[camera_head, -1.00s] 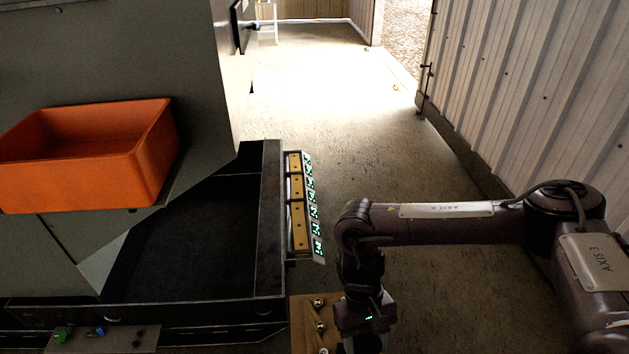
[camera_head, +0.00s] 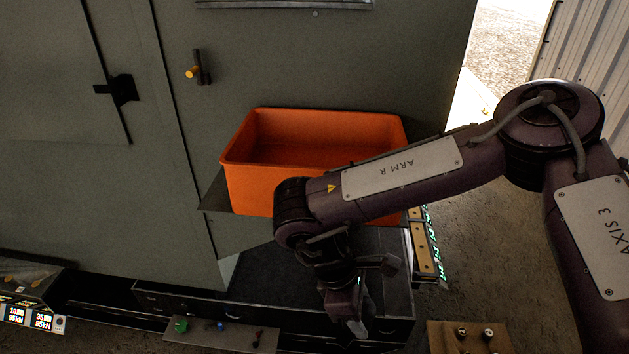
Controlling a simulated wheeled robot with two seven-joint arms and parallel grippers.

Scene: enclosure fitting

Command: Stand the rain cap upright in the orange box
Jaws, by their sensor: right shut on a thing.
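The orange box (camera_head: 250,190) is an open-topped tub on a ledge against the grey-green cabinet, in the middle of the head view. Its inside looks empty where I can see it; my right arm crosses its front right part. My right gripper (camera_head: 357,325) hangs pointing down, nearer to me than the box and lower in the picture, over the dark tray. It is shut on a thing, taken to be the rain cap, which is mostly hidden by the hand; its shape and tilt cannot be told. My left gripper is out of view.
The cabinet (camera_head: 330,60) rises behind the box, with a small orange-tipped handle (camera_head: 193,72). The dark tray (camera_head: 270,260) lies below the box, with a yellow terminal strip (camera_head: 422,250) at its right. A wooden board with pegs (camera_head: 470,340) is at bottom right.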

